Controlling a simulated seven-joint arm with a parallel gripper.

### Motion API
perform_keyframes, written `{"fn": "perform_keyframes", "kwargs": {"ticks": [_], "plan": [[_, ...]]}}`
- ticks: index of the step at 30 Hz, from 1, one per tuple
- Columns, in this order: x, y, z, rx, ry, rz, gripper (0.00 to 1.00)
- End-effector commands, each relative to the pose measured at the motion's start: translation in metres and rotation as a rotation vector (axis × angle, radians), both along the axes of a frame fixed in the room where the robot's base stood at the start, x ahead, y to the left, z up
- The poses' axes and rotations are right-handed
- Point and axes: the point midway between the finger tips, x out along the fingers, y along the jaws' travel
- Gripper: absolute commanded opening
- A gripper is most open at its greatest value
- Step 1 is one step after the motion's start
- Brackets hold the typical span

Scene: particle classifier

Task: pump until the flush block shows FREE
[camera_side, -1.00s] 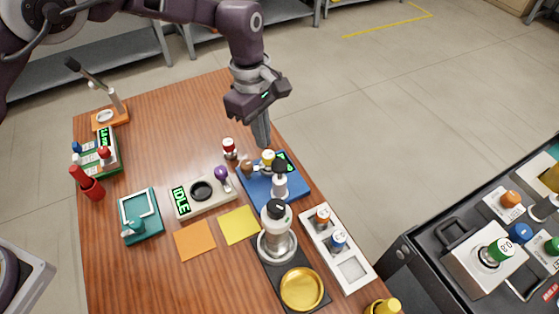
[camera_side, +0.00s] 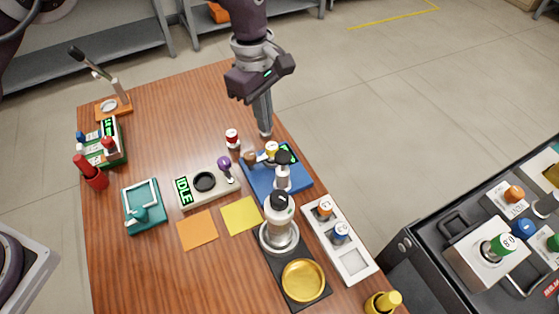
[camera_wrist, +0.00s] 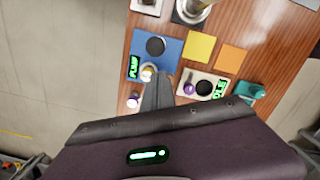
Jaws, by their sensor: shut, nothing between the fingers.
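The blue flush block (camera_side: 262,188) lies near the table's right edge in the side view. In the wrist view the blue block (camera_wrist: 140,40) has a small green-lit screen (camera_wrist: 134,67) that appears to read PUMP. My gripper (camera_side: 265,133) is shut and empty, pointing down just beyond the block's far side. In the wrist view the closed fingers (camera_wrist: 158,82) end beside the yellow knob; I cannot tell whether they touch it.
A white block reading IDLE (camera_side: 206,197) with a purple knob (camera_side: 224,163) sits left of the blue block. A tall grey canister (camera_side: 279,222) stands in front. The table's far middle is bare.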

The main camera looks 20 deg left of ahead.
Motion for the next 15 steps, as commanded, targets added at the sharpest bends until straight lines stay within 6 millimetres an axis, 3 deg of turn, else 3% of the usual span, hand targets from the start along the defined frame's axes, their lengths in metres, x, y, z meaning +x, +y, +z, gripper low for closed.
{"fn": "perform_keyframes", "kwargs": {"ticks": [9,15], "plan": [[-0.010,-0.030,0.023,0.000,-0.001,-0.001,0.00],[-0.010,-0.029,0.023,-0.001,0.000,0.001,0.00]]}}
